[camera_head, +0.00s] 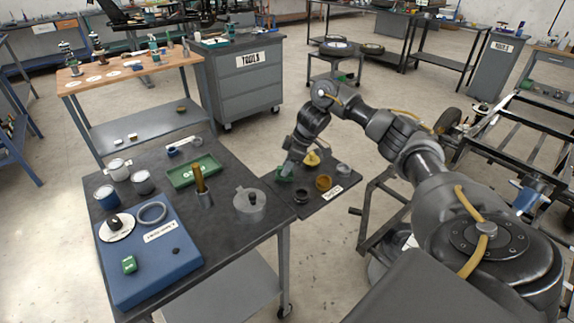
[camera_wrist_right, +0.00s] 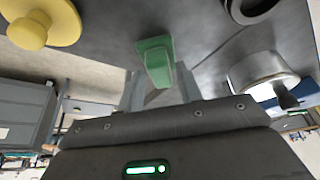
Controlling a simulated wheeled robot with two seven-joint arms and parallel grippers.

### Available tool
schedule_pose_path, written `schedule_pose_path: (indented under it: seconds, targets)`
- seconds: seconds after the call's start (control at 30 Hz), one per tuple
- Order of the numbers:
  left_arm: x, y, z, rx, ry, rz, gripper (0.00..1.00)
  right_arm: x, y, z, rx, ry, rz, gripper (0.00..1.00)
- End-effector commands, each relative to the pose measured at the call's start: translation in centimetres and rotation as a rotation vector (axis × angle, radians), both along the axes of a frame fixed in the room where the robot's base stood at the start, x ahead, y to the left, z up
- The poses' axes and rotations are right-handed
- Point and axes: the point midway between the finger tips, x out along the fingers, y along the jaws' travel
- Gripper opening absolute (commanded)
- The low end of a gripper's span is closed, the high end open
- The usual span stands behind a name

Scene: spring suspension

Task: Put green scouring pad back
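A small green piece that looks like the scouring pad (camera_head: 284,175) lies at the left end of the dark side shelf. In the right wrist view the green piece (camera_wrist_right: 155,62) shows just beyond and between my fingers. My right gripper (camera_head: 288,167) points down at it, with its fingers (camera_wrist_right: 160,92) apart and a gap seeming to show on both sides. Another green block (camera_head: 129,264) with a pale mark sits on the blue mat (camera_head: 165,275). A green tray (camera_head: 180,182) lies on the dark table. My left gripper is not in view.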

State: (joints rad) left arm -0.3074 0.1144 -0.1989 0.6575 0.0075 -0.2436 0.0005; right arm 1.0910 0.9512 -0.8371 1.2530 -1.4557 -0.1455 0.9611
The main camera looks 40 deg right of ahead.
Motion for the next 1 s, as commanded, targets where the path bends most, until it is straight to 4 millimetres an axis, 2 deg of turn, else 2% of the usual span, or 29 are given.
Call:
schedule_pose_path:
  seconds: [0.37, 0.47, 0.67, 0.8, 1.0]
  targets:
    - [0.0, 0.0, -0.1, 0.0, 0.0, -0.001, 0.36, 0.0, 0.0, 0.2, 0.0, -0.001, 0.0, 0.45]
    - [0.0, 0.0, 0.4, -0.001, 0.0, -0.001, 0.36, -0.1, -0.3, 1.3, -0.002, -0.005, -0.002, 0.45]
    - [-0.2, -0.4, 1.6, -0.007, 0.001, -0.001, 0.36, -1.3, -1.4, 5.1, -0.004, -0.005, -0.001, 0.45]
    - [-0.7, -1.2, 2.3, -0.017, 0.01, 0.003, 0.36, -2.1, -2.2, 7.8, -0.002, -0.005, -0.002, 0.45]
    - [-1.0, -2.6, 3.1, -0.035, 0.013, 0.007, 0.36, -3.0, -2.9, 10.4, -0.001, -0.002, -0.001, 0.45]
